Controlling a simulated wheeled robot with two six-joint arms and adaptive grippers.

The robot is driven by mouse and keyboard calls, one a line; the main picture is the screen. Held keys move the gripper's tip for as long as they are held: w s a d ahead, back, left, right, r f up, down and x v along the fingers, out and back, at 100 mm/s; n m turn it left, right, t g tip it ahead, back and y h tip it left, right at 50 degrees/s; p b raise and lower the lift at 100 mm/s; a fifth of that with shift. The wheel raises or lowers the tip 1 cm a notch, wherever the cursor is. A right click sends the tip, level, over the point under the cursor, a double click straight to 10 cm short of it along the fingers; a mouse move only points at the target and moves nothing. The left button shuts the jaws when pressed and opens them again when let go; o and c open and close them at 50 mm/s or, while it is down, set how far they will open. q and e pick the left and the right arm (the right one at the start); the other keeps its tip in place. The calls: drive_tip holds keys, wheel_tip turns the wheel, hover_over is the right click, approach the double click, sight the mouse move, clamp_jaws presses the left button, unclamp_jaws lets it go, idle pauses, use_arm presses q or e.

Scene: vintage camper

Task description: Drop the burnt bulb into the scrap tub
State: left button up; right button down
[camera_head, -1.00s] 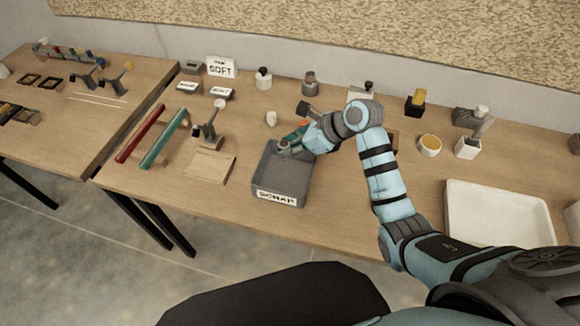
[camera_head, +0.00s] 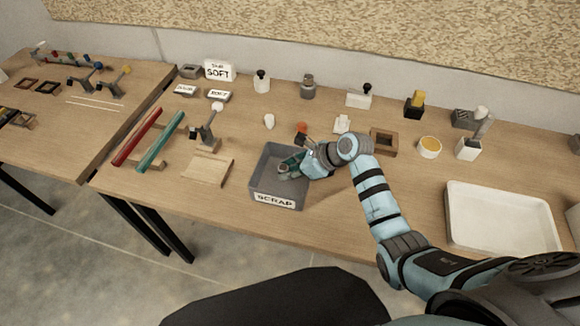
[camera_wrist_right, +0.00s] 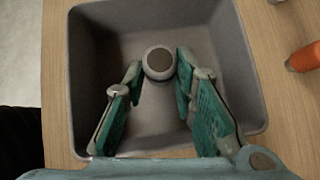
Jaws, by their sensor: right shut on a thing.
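The grey scrap tub (camera_head: 274,198) with its SCRAP label stands near the table's front edge in the head view. In the right wrist view its inside (camera_wrist_right: 110,125) and rim fill most of the picture. My right gripper (camera_head: 285,170) reaches down into the tub opening from the right. In the right wrist view its green fingers (camera_wrist_right: 158,68) are shut on a round, pale bulb with a dark grey centre (camera_wrist_right: 158,61), over the tub floor. Whether the bulb touches the floor I cannot tell. My left gripper is not in view.
An orange-tipped thing (camera_head: 301,128) stands close behind the tub. A small white bulb-like object (camera_head: 269,121) stands behind it. A wooden block (camera_head: 208,171) lies to the left, and a white tray (camera_head: 500,238) to the right. Bare table lies between tub and tray.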

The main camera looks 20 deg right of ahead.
drive_tip(key=c, duration=1.3)
unclamp_jaws()
drive_tip(key=shift+f, duration=0.1)
drive_tip(key=shift+r, duration=0.3)
drive_tip(key=p+v, duration=0.2)
drive_tip(key=v, duration=1)
drive_tip(key=shift+r, duration=0.35)
